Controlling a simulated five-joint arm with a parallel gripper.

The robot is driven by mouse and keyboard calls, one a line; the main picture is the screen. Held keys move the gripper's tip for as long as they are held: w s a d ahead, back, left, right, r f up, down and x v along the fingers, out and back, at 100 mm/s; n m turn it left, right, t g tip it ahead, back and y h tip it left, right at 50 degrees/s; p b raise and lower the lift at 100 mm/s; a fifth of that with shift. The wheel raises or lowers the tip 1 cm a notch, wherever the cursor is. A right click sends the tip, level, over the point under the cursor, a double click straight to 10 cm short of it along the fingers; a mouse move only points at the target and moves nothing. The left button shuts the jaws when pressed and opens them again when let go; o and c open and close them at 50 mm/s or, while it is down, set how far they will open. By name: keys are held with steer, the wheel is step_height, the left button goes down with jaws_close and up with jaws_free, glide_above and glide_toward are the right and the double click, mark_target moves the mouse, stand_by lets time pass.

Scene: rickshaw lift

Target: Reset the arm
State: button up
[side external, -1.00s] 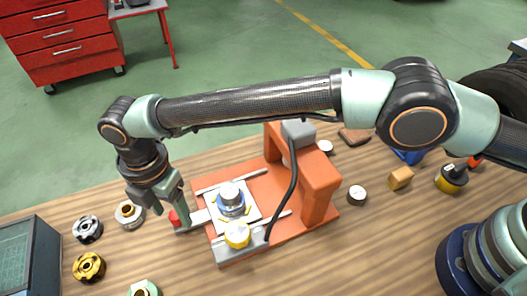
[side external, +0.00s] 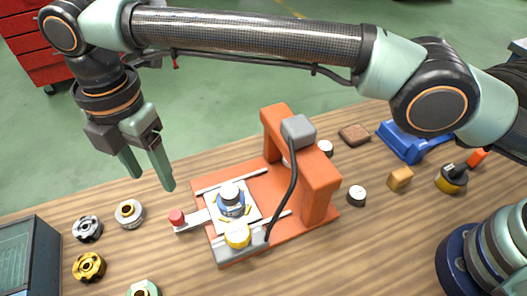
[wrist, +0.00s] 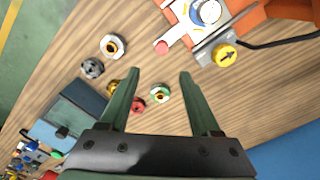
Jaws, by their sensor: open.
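My gripper (side external: 154,182) is open and empty, held in the air above the back left part of the wooden table, left of the orange press fixture (side external: 318,180). The fixture's sliding plate carries a blue and silver part (side external: 231,202). The slide's red knob (side external: 177,217) sticks out at the left, apart from my fingers. A yellow dial (side external: 237,235) sits on the fixture's front grey block.
Several ring-shaped parts stand on the left of the table, among them a silver one (side external: 130,213) and a gold one (side external: 89,267). A dark box (side external: 28,262) is at the front left corner. A blue vise-like object (side external: 405,143) and small blocks lie right of the fixture.

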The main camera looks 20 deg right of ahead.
steer(key=w+d+r+m+t, duration=0.1)
steer(key=w+d+r+m, duration=0.3)
steer(key=d, duration=0.5)
steer(key=w+d+r+m+t+y, duration=0.1)
steer(key=w+d+r+m, duration=0.1)
steer(key=d+r+m, duration=0.45)
steer(key=w+d+r+m, duration=0.3)
steer(key=d, duration=0.7)
steer(key=s+d+f+m+t, duration=0.1)
steer(key=s+d+f+m, duration=0.1)
steer(key=s+d+m, duration=0.2)
steer(key=s+d+f+m+t, duration=0.1)
steer(key=s+d+m, duration=0.4)
steer(key=d, duration=0.6)
steer(key=s+d+f+m+t+h, duration=0.1)
steer(key=s+d+m, duration=0.3)
steer(key=d, duration=0.4)
steer(key=shift+s+f+t, duration=0.15)
steer(key=shift+f+t, duration=0.15)
steer(key=shift+f, duration=0.55)
